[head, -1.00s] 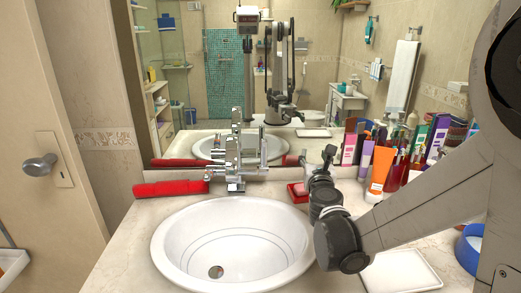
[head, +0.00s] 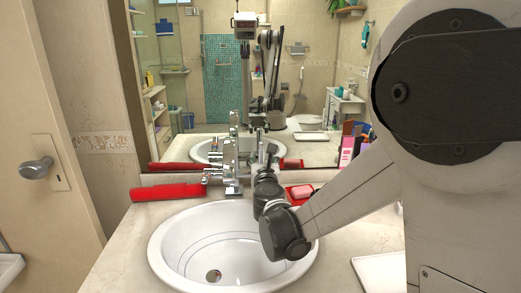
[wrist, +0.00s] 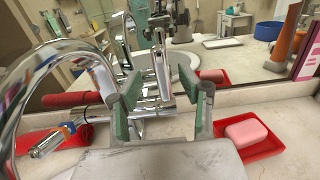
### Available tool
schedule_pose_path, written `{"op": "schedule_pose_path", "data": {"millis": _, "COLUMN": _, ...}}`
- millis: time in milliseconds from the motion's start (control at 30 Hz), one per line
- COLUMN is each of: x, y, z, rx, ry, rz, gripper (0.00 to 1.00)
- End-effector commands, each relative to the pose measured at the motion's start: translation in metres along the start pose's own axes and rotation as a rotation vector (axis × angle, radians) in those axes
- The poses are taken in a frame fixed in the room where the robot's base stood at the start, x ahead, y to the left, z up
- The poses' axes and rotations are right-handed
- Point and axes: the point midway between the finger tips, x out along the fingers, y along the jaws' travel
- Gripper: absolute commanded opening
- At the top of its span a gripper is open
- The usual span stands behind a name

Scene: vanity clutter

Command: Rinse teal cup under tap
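The chrome tap (head: 233,160) stands behind the white sink (head: 165,250). In the wrist view its curved spout (wrist: 35,75) fills the left side. My gripper (wrist: 166,88) is open with nothing held; its two green-padded fingers are apart. A chrome upright part of the tap (wrist: 162,75) shows between the fingers; I cannot tell whether they touch it. In the head view my gripper is mostly hidden by my wrist, just right of the tap. I see no teal cup in either current view.
A pink soap (wrist: 246,131) lies in a red dish (wrist: 275,146) right of my gripper. A rolled red cloth (head: 168,191) lies left of the tap. The mirror (head: 300,150) stands close behind. A white tray (head: 378,272) is at the right; my arm hides the counter beyond it.

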Motion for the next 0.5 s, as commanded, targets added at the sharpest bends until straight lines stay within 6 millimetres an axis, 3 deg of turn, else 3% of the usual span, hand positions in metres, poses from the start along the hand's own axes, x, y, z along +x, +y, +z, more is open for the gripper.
{"op": "schedule_pose_path", "data": {"millis": 200, "x": 0.038, "y": -0.001, "z": 0.000, "rx": 0.000, "ry": 0.000, "rz": -0.001, "gripper": 0.38}}
{"op": "schedule_pose_path", "data": {"millis": 500, "x": 0.062, "y": 0.000, "z": 0.000, "rx": 0.000, "ry": 0.000, "rz": 0.000, "gripper": 0.38}}
